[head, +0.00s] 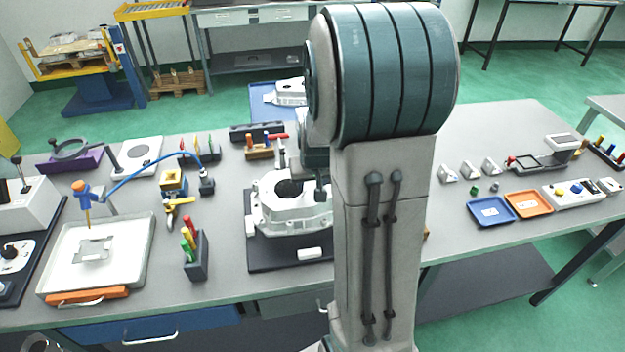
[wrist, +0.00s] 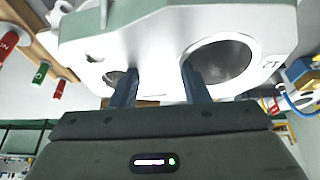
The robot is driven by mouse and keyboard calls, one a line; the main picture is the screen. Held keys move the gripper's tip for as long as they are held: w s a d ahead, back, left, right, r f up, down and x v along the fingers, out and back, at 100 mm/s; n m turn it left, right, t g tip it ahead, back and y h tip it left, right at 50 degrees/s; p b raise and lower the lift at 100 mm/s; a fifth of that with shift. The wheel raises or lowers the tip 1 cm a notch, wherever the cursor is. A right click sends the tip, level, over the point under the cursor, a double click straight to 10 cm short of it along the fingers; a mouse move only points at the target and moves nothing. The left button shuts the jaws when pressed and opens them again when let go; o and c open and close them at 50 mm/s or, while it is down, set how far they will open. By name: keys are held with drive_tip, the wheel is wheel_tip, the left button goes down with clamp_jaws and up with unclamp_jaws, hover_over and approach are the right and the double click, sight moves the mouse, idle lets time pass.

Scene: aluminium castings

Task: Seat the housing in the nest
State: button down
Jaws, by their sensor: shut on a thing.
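The housing (head: 285,220) is a pale, many-sided aluminium casting with a dark round bore on top. In the head view it is over a dark base plate (head: 262,258), left of my arm. I take this plate to be the nest; the contact under the housing is hidden, so I cannot tell whether it is seated. In the wrist view the housing (wrist: 150,50) fills the upper middle, with a large and a small round opening. My gripper (wrist: 160,78) is shut on the housing, its two fingers at these openings. My arm hides the housing's right side in the head view.
A second casting (head: 291,90) is on a blue tray behind the table. A wooden block with coloured handles (head: 262,150) stands behind the plate. A dark holder with coloured handles (head: 195,256) and a white tray (head: 140,270) are left. Blue (head: 490,222) and orange (head: 541,212) trays lie right.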

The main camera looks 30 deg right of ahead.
drive_tip(key=shift+w+f+b, duration=0.1)
drive_tip(key=shift+f+b, duration=1.7)
drive_tip(key=shift+f, duration=0.25)
drive_tip(key=shift+f+b, duration=1.6)
drive_tip(key=shift+b, duration=0.5)
idle(0.7)
drive_tip(key=c, duration=0.9)
unclamp_jaws()
drive_tip(key=shift+r, duration=0.1)
drive_tip(key=shift+o, duration=0.9)
drive_tip(key=shift+s+f, duration=0.2)
drive_tip(key=v, duration=1.4)
drive_tip(key=shift+w+r, duration=0.1)
drive_tip(key=shift+w, duration=0.05)
